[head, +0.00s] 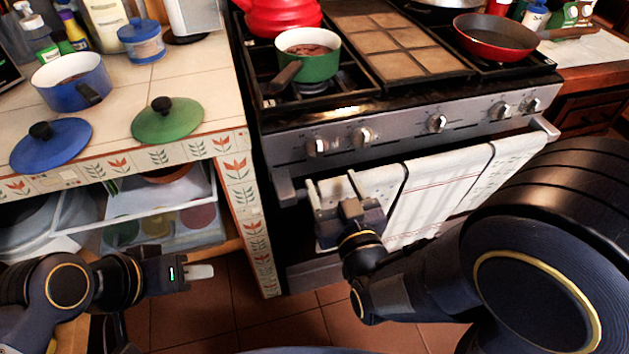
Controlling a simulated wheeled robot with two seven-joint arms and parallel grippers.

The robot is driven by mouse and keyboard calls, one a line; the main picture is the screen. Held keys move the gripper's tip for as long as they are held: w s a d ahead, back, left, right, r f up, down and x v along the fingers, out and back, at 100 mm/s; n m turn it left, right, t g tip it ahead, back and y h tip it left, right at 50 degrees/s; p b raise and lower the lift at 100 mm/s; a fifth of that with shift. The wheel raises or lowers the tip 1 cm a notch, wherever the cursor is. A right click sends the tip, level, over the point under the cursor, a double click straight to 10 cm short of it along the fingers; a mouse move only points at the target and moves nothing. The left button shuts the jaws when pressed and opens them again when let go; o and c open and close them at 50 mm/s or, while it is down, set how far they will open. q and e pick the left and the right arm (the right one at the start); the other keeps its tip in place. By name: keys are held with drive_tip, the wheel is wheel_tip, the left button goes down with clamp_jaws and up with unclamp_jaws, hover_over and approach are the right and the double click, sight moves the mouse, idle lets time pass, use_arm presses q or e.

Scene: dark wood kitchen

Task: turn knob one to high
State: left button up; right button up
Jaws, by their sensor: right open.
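The stove's front panel (400,131) carries a row of several silver knobs. The leftmost knob (317,147) is at the left end, with a second knob (363,136) just right of it. A third knob (436,123) is near the middle, and two more are at the right. My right gripper (332,188) is open and empty, its fingers pointing up just below the leftmost knob and apart from it, in front of the towel. My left gripper (202,271) is low at the left, pointing right, far from the knobs; its fingers overlap from this side.
A green pot (308,60) stands on the left burner and a red pan (497,38) on the right. Towels (435,195) hang on the oven handle below the knobs. The tiled counter (180,83) at left holds a blue pot (72,82) and lids.

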sight(322, 154)
drive_tip(key=x, duration=0.7)
drive_tip(key=shift+w, duration=0.3)
drive_tip(key=c, duration=0.9)
drive_tip(key=shift+c, duration=0.2)
drive_tip(key=n, duration=0.3)
drive_tip(key=shift+n, duration=0.4)
drive_tip(key=shift+d+r+n, duration=0.1)
drive_tip(key=shift+n, duration=2.4)
